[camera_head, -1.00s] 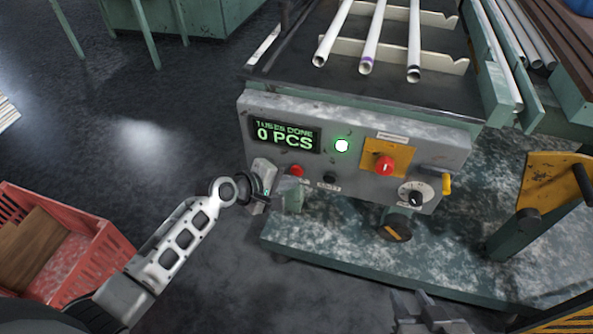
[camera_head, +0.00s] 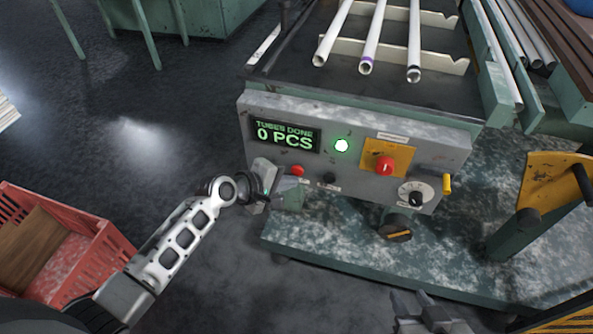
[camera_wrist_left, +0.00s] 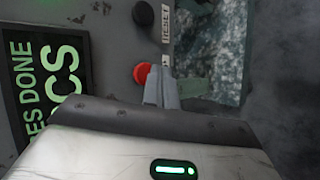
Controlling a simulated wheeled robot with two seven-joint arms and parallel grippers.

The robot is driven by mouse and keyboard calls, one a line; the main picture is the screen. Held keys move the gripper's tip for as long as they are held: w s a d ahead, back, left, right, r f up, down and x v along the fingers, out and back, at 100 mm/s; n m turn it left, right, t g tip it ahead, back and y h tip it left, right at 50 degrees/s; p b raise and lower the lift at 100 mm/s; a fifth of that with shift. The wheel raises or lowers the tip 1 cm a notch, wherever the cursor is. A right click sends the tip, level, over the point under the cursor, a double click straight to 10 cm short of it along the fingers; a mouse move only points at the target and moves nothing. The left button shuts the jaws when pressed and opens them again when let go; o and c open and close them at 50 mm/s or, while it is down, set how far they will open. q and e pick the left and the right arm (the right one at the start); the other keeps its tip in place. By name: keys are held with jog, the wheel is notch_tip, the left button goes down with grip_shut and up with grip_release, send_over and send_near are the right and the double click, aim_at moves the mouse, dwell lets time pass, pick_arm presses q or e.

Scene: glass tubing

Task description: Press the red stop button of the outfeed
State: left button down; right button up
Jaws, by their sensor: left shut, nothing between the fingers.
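A small red button (camera_head: 297,170) sits on the grey control panel (camera_head: 350,120) of the outfeed, below the green display. My left gripper (camera_head: 293,184) is shut and empty, with its fingertips just below this button in the head view. In the left wrist view, the shut fingers of my left gripper (camera_wrist_left: 161,78) overlap the right edge of the red button (camera_wrist_left: 141,74). I cannot tell whether they touch it. A larger red knob (camera_head: 384,166) sits on a yellow plate further right. My right gripper (camera_head: 425,308) is at the bottom edge, partly cut off.
A black button (camera_head: 330,178) is right of the red one; its label in the wrist view reads RESET. A dial (camera_head: 415,197) and a yellow-tipped part (camera_head: 447,184) are at the panel's right. A red crate (camera_head: 95,255) stands at lower left. Glass tubes (camera_head: 368,40) lie behind the panel.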

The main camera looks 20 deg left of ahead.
pick_arm(q)
jog(key=shift+w, duration=0.35)
jog(key=shift+w, duration=0.5)
dwell(0.6)
jog(key=shift+s, duration=0.15)
jog(key=shift+s+p, duration=0.55)
jog(key=shift+s, duration=0.2)
jog(key=s+p, duration=0.2)
jog(key=s, duration=0.3)
jog(key=shift+a+p, duration=0.1)
jog(key=shift+p, duration=0.2)
